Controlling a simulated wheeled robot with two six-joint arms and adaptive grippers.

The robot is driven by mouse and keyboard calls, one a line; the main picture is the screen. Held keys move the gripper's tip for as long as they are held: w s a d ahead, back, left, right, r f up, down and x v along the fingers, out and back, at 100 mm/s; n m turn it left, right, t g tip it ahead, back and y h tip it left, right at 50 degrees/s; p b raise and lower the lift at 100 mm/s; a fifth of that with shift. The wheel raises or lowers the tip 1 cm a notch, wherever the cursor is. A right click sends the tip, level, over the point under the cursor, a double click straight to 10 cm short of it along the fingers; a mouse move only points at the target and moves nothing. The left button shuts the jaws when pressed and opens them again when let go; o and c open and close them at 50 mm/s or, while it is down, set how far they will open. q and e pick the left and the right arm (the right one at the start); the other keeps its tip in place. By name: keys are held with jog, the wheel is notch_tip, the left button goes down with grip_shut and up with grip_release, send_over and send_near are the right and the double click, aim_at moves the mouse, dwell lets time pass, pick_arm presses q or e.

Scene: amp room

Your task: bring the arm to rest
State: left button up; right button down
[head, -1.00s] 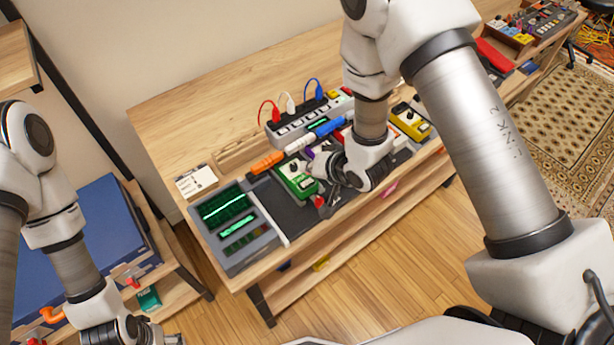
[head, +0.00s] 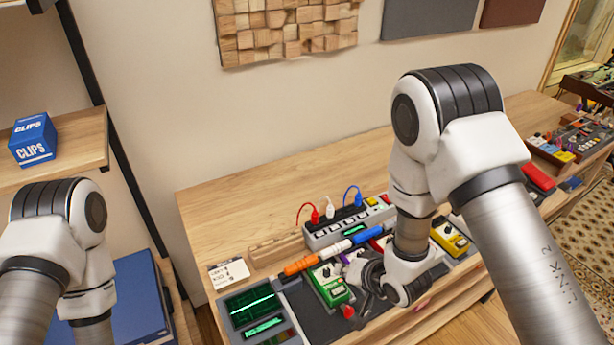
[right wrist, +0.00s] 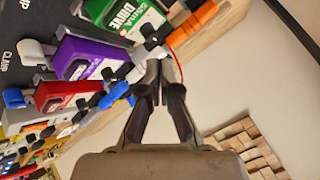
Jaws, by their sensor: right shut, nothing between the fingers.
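My right gripper (head: 362,300) is at the front of the wooden bench, just right of the green pedal (head: 329,284). In the right wrist view the right gripper (right wrist: 158,84) has its fingers together, with nothing between them. Its fingertips appear close to the pedals' cables and plugs; I cannot tell whether they touch. The green pedal (right wrist: 122,18), a purple pedal (right wrist: 90,58) and a red pedal (right wrist: 67,94) show there. My left arm comes in at the left, but its gripper is out of the picture.
A blue clips box (head: 33,140) sits on the left shelf. The bench's back left is mostly bare.

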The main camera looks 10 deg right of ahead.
jog(key=shift+g+h, duration=0.6)
jog(key=shift+g, duration=0.2)
jog(key=s+f, duration=0.1)
jog(key=f, duration=0.1)
jog(key=s+d+f+b, duration=0.1)
jog(key=s+f, duration=0.1)
jog(key=s+d+f, duration=0.1)
jog(key=s+f, duration=0.1)
jog(key=shift+d+f+b, duration=0.25)
jog(key=shift+b, duration=0.1)
jog(key=s+d+f+n+g+h+b, duration=0.1)
jog(key=s+d+f+g, duration=0.1)
jog(key=s+f, duration=0.2)
jog(key=s+d+f+n+g+h+b, duration=0.1)
jog(key=s+f, duration=0.3)
jog(key=s, duration=0.6)
jog(key=s+d+f+n+g+b, duration=0.1)
jog(key=s+d+f+g, duration=0.2)
jog(key=s, duration=0.4)
jog(key=shift+s+d+f+g+h, duration=0.35)
jog(key=shift+d+f+h, duration=0.1)
jog(key=shift+f, duration=0.25)
